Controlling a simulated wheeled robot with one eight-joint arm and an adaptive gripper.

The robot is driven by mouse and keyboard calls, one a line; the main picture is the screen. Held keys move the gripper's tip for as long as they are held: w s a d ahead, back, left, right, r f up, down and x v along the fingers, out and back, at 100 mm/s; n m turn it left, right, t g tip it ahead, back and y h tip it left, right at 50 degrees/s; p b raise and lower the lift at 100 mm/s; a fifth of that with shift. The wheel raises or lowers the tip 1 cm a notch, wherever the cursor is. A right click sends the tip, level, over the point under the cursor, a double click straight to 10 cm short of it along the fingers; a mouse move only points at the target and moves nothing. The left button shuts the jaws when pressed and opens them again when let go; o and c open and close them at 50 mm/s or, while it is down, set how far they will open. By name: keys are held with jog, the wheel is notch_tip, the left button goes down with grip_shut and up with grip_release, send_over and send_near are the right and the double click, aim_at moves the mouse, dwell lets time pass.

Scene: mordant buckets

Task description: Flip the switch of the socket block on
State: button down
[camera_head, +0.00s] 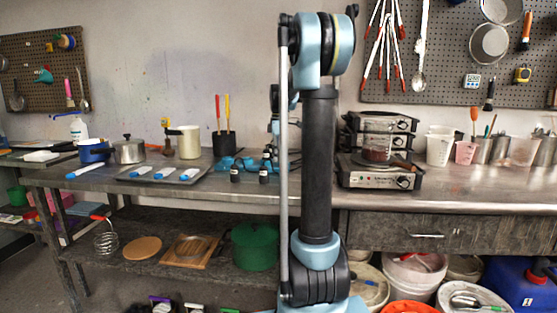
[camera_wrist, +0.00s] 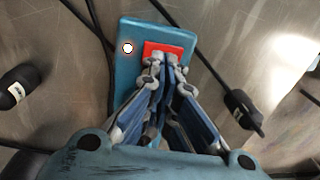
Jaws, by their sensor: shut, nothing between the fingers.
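The socket block (camera_wrist: 128,75) is a blue slab lying on the metal worktop, in the upper middle of the wrist view. Its red switch (camera_wrist: 170,47) sits near the far end, with a small round white light (camera_wrist: 127,48) beside it on the left. My gripper (camera_wrist: 165,60) is shut and empty. Its fingertips are over the near edge of the red switch and hide part of it. I cannot tell whether they touch it or which way the switch is tipped. In the head view I cannot make out the gripper clearly.
Black bottles stand left (camera_wrist: 18,88) and right (camera_wrist: 240,108) of the block. Black cables (camera_wrist: 208,62) run past it. In the head view, a tray (camera_head: 143,178) with blue-tipped items lies left and a hotplate (camera_head: 377,178) stands right on the worktop.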

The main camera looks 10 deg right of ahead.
notch_tip(320, 180, up, 14)
jog(key=s, duration=0.1)
jog(key=shift+s+a+f, duration=0.15)
jog(key=shift+s+a, duration=0.1)
dwell(0.5)
